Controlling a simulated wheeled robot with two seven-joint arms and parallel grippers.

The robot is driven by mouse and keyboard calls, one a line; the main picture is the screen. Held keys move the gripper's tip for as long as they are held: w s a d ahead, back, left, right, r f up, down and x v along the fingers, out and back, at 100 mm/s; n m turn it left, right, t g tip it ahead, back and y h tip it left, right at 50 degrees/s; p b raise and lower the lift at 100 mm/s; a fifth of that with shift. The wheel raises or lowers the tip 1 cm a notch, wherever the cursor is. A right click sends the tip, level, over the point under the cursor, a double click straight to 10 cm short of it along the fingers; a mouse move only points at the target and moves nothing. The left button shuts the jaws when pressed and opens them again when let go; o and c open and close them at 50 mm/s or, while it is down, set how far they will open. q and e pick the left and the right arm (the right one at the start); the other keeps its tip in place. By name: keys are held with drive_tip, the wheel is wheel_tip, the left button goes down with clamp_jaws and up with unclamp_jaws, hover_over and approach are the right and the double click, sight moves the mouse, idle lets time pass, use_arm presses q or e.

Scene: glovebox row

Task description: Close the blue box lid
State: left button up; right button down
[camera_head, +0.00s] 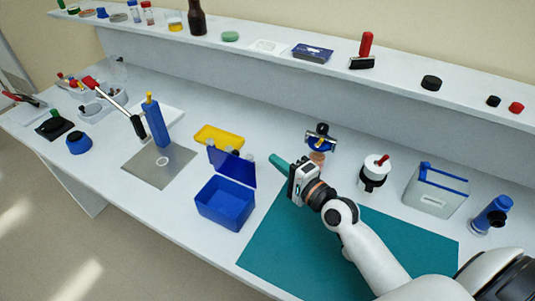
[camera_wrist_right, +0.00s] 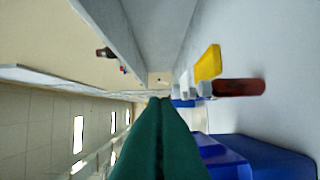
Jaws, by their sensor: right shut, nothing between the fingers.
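The blue box (camera_head: 226,204) stands open on the bench, left of the teal mat. Its lid (camera_head: 231,167) is raised and stands about upright at the box's back edge. In the right wrist view blue parts of the box (camera_wrist_right: 265,155) show at the lower right; I cannot cleanly tell lid from body there. My right gripper (camera_head: 278,164) has green fingers, shut and empty, just right of the raised lid and apart from it in the head view. The shut fingers (camera_wrist_right: 155,140) fill the lower middle of the wrist view. My left gripper is not in view.
A yellow tray (camera_head: 219,137) and small pale pieces lie behind the lid. A metal plate (camera_head: 160,167) with a blue upright block (camera_head: 156,121) is on the left. A white-and-black pot (camera_head: 374,172) and grey container (camera_head: 437,190) stand right. The teal mat (camera_head: 300,240) is mostly clear.

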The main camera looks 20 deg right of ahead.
sight(235, 164)
drive_tip(key=p+x, duration=0.2)
drive_tip(key=x, duration=0.7)
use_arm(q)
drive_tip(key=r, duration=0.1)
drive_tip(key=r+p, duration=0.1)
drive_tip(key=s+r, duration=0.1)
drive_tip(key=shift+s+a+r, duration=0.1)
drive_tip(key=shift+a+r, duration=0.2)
use_arm(e)
drive_tip(key=s+a, duration=0.3)
drive_tip(key=shift+a, duration=0.3)
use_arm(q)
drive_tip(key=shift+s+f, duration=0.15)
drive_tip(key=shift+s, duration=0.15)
use_arm(e)
drive_tip(key=shift+s+a+r, duration=0.1)
drive_tip(key=shift+s, duration=0.05)
